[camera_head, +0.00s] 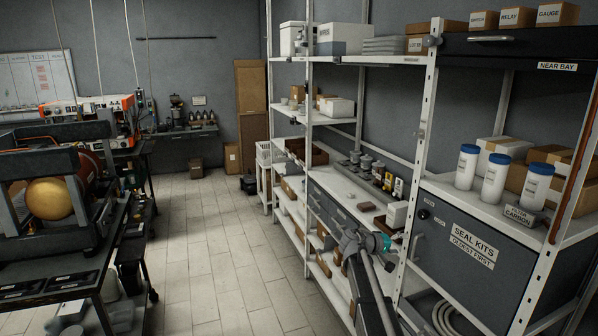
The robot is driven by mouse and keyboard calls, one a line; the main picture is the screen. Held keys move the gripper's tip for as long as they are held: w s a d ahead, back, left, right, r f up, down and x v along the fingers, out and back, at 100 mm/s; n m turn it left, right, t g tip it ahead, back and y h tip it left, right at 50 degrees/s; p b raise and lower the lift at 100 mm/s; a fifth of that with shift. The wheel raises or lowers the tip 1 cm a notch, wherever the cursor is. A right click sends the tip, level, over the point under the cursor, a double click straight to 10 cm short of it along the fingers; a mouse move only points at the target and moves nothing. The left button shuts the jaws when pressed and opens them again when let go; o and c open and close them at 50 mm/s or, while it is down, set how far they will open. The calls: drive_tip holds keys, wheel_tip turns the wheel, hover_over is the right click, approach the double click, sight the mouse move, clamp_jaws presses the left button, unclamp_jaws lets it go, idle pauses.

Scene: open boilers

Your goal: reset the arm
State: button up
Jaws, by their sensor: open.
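My arm (366,287) rises from the bottom edge, right of centre, in the head view. Its grey links meet at a joint with a teal ring (381,242), in front of the white shelving. I cannot make out gripper fingers in this view. No object is seen held by the part of the arm that shows.
White shelving (429,130) stands close on the right. A grey cabinet labelled "SEAL KITS" (463,262) and white bottles with blue lids (495,178) are near my arm. A dark bench (60,275) with machinery is at left. The tiled floor (205,240) between is clear.

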drive_tip(key=s+a+f+g+y, duration=0.1)
drive_tip(key=s+a+f+y, duration=0.1)
drive_tip(key=s+f, duration=0.25)
drive_tip(key=s+a+f+m+g+y, duration=0.1)
drive_tip(key=s+a+f+y, duration=0.15)
drive_tip(key=s, duration=0.35)
drive_tip(key=s+a+f+g+y, duration=0.1)
drive_tip(key=s+f+y, duration=0.25)
drive_tip(key=s, duration=0.25)
drive_tip(key=s+a+f+y, duration=0.2)
drive_tip(key=s+a+y, duration=0.1)
drive_tip(key=s+a, duration=0.2)
drive_tip(key=s+a+f+g+y+b, duration=0.1)
drive_tip(key=s+a+f+y, duration=0.2)
drive_tip(key=s+a, duration=0.3)
drive_tip(key=shift+s+a+y+b, duration=0.3)
drive_tip(key=shift+s, duration=1.5)
drive_tip(key=shift+f, duration=0.1)
